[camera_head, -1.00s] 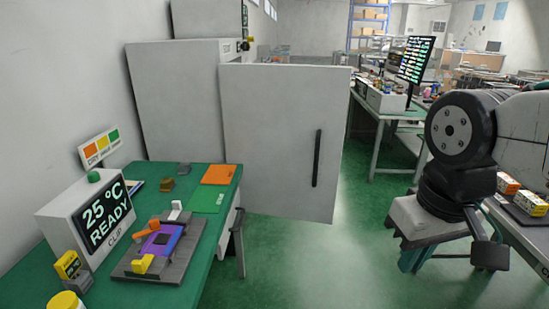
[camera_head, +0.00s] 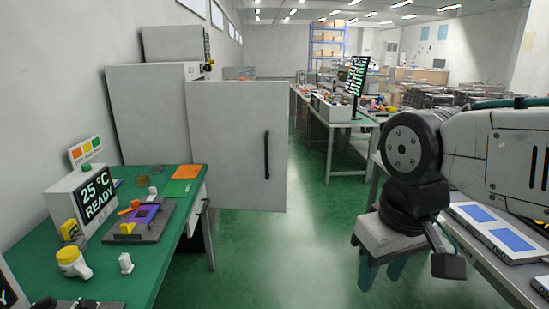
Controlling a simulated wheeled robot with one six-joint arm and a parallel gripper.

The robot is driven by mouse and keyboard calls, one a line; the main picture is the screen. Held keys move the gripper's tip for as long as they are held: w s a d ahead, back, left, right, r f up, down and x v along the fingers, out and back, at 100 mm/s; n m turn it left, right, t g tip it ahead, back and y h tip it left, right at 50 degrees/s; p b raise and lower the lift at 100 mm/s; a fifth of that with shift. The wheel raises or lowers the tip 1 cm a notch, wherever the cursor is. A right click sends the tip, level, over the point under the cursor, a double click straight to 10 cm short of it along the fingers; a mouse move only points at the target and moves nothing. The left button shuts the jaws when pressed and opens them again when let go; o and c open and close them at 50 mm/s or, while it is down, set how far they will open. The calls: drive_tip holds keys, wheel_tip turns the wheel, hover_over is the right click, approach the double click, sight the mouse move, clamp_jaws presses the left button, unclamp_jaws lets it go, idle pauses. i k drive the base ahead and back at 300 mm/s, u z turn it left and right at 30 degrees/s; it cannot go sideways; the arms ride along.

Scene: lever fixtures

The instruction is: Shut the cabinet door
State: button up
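The cabinet (camera_head: 145,120) is a tall light-grey box against the left wall. Its door (camera_head: 225,140) stands open, swung out from the cabinet, with its broad flat face towards me. A long black vertical handle (camera_head: 267,155) sits near the door's right edge. My gripper (camera_head: 382,270) is at the lower right, nearer to me than the door and well apart from it. Its two teal fingers point down with a gap between them, and nothing shows in it. The inside of the cabinet is hidden behind the door.
Another bench (camera_head: 490,255) lies under my arm at the right. Green floor (camera_head: 300,260) is clear between them.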

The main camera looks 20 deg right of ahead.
sight(238, 129)
drive_tip(key=z, duration=1)
drive_tip(key=i, duration=1.45)
drive_tip(key=u, duration=1)
drive_tip(key=i, duration=0.6)
drive_tip(key=u, duration=0.65)
